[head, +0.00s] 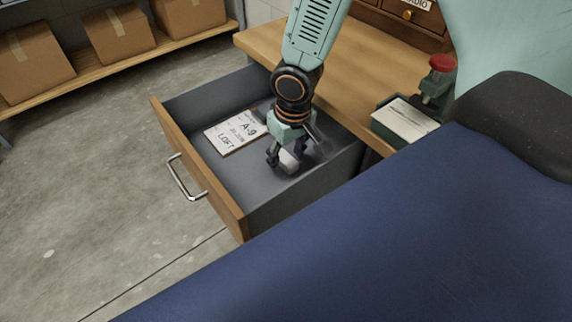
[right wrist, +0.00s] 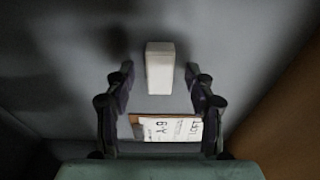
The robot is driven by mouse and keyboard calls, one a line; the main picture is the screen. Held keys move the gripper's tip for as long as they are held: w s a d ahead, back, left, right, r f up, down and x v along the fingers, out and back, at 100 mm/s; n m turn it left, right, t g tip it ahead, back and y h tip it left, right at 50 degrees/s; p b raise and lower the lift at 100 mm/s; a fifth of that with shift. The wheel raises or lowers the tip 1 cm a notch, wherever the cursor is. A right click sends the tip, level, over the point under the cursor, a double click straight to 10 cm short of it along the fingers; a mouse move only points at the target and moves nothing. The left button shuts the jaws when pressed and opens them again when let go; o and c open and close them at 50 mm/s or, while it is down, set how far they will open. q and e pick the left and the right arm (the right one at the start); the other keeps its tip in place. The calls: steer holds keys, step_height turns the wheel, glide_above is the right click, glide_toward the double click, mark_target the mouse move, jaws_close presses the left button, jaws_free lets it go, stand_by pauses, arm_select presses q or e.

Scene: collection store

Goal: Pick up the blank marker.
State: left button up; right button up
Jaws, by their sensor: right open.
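The blank marker (head: 289,161), a small plain white block, lies on the grey floor of the open drawer. It also shows in the right wrist view (right wrist: 160,68), with no writing on the side I see. My right gripper (head: 285,157) reaches down into the drawer, right over the marker. Its fingers are open, one on each side of the block, with a gap to each in the right wrist view. In the head view the gripper partly hides the marker. My left gripper is not in view.
The drawer (head: 222,195) has a wooden front and close side walls. A desk top (head: 350,75) holds a stamp device (head: 405,118). Boxes (head: 118,32) stand on a far shelf.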

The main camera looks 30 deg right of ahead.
steer(key=shift+w+f, duration=0.1)
steer(key=shift+w, duration=0.05)
steer(key=shift+c, duration=1.1)
steer(key=c, duration=0.9)
